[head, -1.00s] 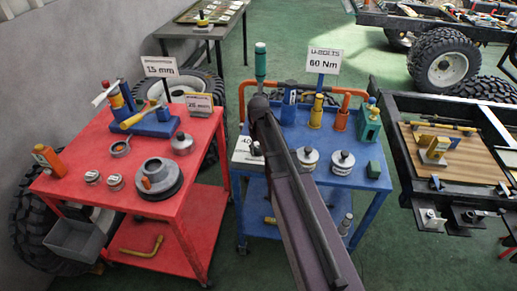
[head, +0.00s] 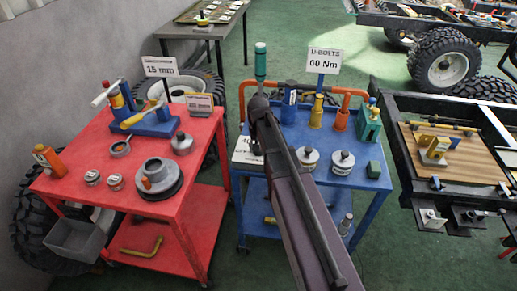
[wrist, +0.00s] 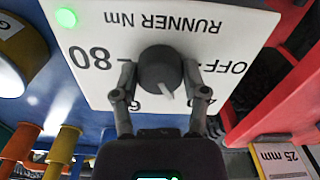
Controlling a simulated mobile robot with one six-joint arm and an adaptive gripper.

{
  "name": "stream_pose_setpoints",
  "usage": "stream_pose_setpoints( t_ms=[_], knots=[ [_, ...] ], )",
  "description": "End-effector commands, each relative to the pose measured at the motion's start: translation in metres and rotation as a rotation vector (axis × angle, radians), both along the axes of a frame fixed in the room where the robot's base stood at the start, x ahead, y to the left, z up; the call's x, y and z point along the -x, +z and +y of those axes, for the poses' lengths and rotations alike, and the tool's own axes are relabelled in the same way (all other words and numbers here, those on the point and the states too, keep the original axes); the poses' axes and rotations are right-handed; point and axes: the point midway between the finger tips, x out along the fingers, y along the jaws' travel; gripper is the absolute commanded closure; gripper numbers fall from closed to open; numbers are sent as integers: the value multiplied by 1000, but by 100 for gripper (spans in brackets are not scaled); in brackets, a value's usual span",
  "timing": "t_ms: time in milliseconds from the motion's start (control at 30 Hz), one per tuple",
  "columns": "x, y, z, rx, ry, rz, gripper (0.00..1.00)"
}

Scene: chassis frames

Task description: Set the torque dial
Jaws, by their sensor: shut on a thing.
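The torque dial is a dark round knob (wrist: 160,68) with a pale pointer, on a white panel (wrist: 105,25) marked "RUNNER Nm". The panel appears upside down in the wrist view. OFF and a partly hidden 4 are at right, a partly hidden 6 is below, and 80 is at left. The pointer faces down and slightly right, between the 4 and the 6. My gripper (wrist: 158,72) is shut on the knob, one finger at each side. In the head view, the white panel (head: 242,156) sits at the blue cart's left; my arm hides the knob.
A sign (head: 323,62) at the back of the blue cart (head: 270,186) reads "U-BOLTS 60 Nm". A green light (wrist: 66,18) is lit on the panel. Metal canisters (head: 341,162) and coloured tools stand nearby. A red cart (head: 95,200) stands left.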

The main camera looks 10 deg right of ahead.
Motion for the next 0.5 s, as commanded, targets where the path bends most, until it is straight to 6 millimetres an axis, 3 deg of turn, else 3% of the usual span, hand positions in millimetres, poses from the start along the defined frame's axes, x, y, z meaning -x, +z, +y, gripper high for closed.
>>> stream_pose_setpoints(
  t_ms=[133,167,267,500],
  knots=[
    [1,-1,0,1,1,1,90],
    [1,-1,0,1,1,1,40],
    [1,0,0,1,1,1,10],
    [0,0,0,0,2,0,7]
  ],
)
